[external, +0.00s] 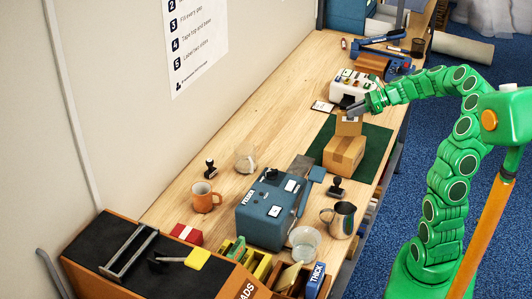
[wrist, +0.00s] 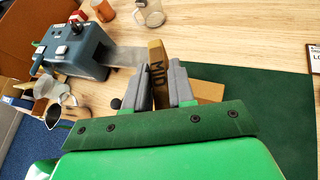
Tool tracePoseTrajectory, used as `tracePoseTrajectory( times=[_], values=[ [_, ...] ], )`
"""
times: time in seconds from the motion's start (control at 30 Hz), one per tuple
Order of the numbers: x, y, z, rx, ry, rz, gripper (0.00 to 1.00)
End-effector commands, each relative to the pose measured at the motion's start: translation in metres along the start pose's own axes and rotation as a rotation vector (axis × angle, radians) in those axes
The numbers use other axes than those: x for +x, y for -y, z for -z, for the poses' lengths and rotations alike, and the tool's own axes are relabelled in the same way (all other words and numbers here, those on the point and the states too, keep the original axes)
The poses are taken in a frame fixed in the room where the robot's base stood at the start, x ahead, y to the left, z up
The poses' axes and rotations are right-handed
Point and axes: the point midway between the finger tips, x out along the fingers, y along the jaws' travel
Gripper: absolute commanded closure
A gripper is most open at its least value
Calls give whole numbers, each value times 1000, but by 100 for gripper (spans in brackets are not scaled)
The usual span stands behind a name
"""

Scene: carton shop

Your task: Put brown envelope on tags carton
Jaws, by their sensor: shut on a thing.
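A blue machine (external: 267,209), an orange mug (external: 205,197), a metal jug (external: 341,219) and a stamp (external: 336,187) stand nearer the camera. A white device (external: 349,84) is behind my gripper. A box lettered "ADS" (external: 246,290) is at the front.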

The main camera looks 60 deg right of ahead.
Motion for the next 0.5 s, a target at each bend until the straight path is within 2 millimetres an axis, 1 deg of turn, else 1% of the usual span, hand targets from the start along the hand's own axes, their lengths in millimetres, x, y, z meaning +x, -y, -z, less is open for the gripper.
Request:
tracePoseTrajectory(
  times=[0.27,0.5],
  values=[
    [8,8,5,0,1,0,100],
    [22,10,30,0,1,-2,100]
  ],
)
